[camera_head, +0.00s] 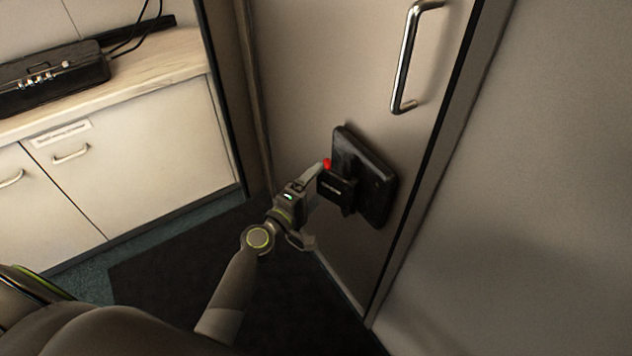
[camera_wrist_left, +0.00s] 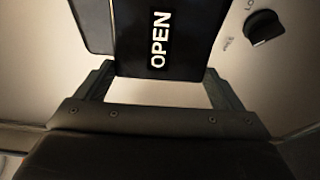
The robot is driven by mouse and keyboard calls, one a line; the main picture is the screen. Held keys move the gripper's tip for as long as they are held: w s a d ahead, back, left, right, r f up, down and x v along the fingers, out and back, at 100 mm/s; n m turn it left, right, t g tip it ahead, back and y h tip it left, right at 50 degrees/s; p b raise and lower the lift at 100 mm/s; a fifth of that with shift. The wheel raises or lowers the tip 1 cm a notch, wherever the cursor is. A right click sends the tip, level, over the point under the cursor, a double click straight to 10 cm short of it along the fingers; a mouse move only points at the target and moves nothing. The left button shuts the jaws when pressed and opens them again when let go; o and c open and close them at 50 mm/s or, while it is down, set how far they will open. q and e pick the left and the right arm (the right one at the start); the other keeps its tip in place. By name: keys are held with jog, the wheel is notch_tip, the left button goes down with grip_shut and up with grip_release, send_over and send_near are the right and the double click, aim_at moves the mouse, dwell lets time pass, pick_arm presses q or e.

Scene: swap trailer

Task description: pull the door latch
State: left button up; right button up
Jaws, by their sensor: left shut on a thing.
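The door (camera_head: 300,60) is beige and carries a black latch housing (camera_head: 376,190). The latch paddle (camera_head: 337,186) sticks out from the left side of the housing. My left gripper (camera_head: 322,178) is at the paddle, with a red spot beside its fingertip. In the left wrist view the black paddle (camera_wrist_left: 165,40), marked OPEN, lies between the two fingers, and my left gripper (camera_wrist_left: 163,85) is shut on it. The exact finger contact is hard to see. My right gripper is not in view.
A chrome handle (camera_head: 405,60) is above the latch on the door. A dark knob (camera_wrist_left: 264,28) sits right of the paddle in the wrist view. A cabinet (camera_head: 130,160) with a wooden top stands left. A dark mat (camera_head: 190,270) covers the floor. A plain wall (camera_head: 520,200) is right.

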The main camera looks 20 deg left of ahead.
pick_arm(q)
jog(key=shift+f, duration=0.1)
jog(key=o, duration=1)
jog(key=shift+s+a, duration=0.1)
jog(key=shift+o, duration=0.7)
jog(key=shift+s+a, duration=0.1)
jog(key=shift+s, duration=0.05)
jog(key=shift+s+a, duration=0.1)
jog(key=shift+s, duration=0.2)
jog(key=b+v, duration=0.3)
jog(key=v, duration=1.3)
jog(key=shift+s+b, duration=0.3)
jog(key=shift+b, duration=0.1)
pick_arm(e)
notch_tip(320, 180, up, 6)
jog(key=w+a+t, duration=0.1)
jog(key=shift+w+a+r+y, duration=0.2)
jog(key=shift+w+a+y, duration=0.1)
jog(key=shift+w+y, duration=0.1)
